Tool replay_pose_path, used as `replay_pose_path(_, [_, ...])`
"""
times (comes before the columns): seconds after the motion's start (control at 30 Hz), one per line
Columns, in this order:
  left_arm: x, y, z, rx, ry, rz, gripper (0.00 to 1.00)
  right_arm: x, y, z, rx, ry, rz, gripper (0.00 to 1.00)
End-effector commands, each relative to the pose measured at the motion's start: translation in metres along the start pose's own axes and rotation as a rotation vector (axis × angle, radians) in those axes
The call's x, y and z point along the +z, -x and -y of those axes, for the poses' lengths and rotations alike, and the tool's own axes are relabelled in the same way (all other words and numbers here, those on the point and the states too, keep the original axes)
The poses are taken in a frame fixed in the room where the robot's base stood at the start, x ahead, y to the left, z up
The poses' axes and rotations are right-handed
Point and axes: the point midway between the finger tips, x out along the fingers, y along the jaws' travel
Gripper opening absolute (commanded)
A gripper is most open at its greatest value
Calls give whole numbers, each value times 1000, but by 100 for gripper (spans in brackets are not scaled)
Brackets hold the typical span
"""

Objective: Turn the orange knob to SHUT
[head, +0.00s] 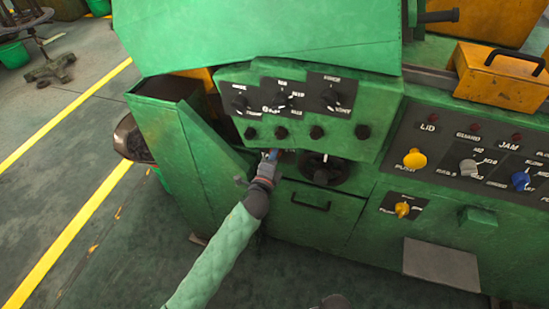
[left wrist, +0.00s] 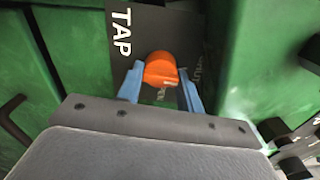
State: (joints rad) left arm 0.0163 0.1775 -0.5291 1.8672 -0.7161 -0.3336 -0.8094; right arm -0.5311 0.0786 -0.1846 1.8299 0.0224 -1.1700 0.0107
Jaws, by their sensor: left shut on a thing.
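The orange knob (left wrist: 161,70) shows in the left wrist view on a dark plate (left wrist: 150,27) lettered TAP, set between green machine walls. My left gripper (left wrist: 160,92) has its two blue fingers on either side of the knob, shut on it. In the head view my left gripper (head: 270,155) reaches in under the green control box, and the knob is mostly hidden there. My right gripper is not clearly seen in either view.
The control box (head: 300,110) with black knobs overhangs my left gripper. A black round dial (head: 325,170) and a drawer handle (head: 310,202) are close on its right. Yellow (head: 414,158), grey and blue knobs sit on the right panel. Open floor lies at left.

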Motion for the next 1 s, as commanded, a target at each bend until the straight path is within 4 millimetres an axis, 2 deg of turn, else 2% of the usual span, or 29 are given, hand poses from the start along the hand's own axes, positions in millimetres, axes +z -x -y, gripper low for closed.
replay_pose_path(0.23, [1, 0, 0, 0, 63, 1, 14, -5, 6, 2, -2, -1, -8, 36])
replay_pose_path(0.7, [1, 0, 0, 1, 74, 2, 14, -4, 6, 2, -2, 0, -5, 36])
replay_pose_path(0.73, [1, 0, 0, 1, 74, 2, 40, -4, 6, 1, -2, 0, -4, 36])
replay_pose_path(0.8, [1, 0, 0, 1, 74, 2, 54, -3, 6, 1, -1, 0, -3, 36])
replay_pose_path(0.83, [1, 0, 0, 1, 74, 2, 58, -2, 6, 1, -1, 0, -3, 36])
replay_pose_path(1.0, [1, 0, 0, 1, 74, 1, 58, -1, 5, 1, -1, 0, -1, 36])
